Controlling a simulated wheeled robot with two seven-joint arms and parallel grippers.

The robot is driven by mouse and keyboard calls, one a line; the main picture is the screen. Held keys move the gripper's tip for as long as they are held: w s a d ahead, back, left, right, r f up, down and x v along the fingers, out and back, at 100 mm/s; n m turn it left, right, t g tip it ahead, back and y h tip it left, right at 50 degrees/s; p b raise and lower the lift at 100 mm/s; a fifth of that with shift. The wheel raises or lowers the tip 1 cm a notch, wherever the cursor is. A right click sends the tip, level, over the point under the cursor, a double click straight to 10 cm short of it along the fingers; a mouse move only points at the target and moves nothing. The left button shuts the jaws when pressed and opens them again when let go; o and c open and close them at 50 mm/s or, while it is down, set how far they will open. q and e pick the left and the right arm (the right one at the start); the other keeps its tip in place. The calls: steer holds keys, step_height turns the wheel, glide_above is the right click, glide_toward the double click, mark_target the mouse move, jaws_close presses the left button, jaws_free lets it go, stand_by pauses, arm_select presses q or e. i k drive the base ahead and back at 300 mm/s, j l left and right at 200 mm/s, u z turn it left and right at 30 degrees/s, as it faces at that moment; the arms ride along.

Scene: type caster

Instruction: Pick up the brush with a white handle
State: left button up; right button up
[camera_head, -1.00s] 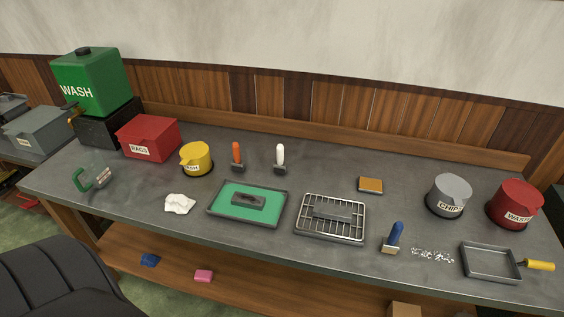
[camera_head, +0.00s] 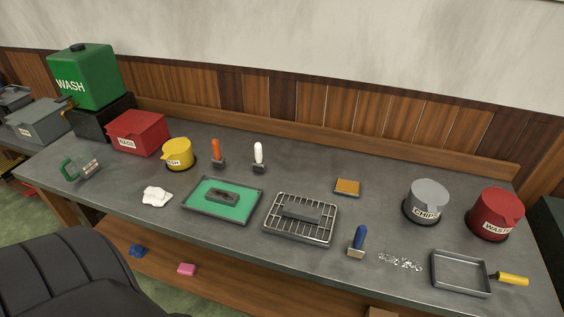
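The brush with a white handle (camera_head: 259,155) stands upright near the back middle of the grey workbench (camera_head: 330,170), its white handle up and its dark end down on the bench. A brush with an orange handle (camera_head: 217,152) stands upright just to its left. A brush with a blue handle (camera_head: 359,241) stands near the front edge, right of the wire rack. Neither of my grippers shows in the head view.
A green tray (camera_head: 258,204) and a wire rack (camera_head: 331,222) lie in front of the white-handled brush. A yellow pot (camera_head: 177,153) stands left. Grey (camera_head: 427,198) and red (camera_head: 496,212) pots and a metal pan (camera_head: 461,273) are at right. A black chair (camera_head: 70,275) stands in front.

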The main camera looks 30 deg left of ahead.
mark_target(258, 164)
steer(key=i+l+u, duration=0.15)
steer(key=l+u, duration=0.8)
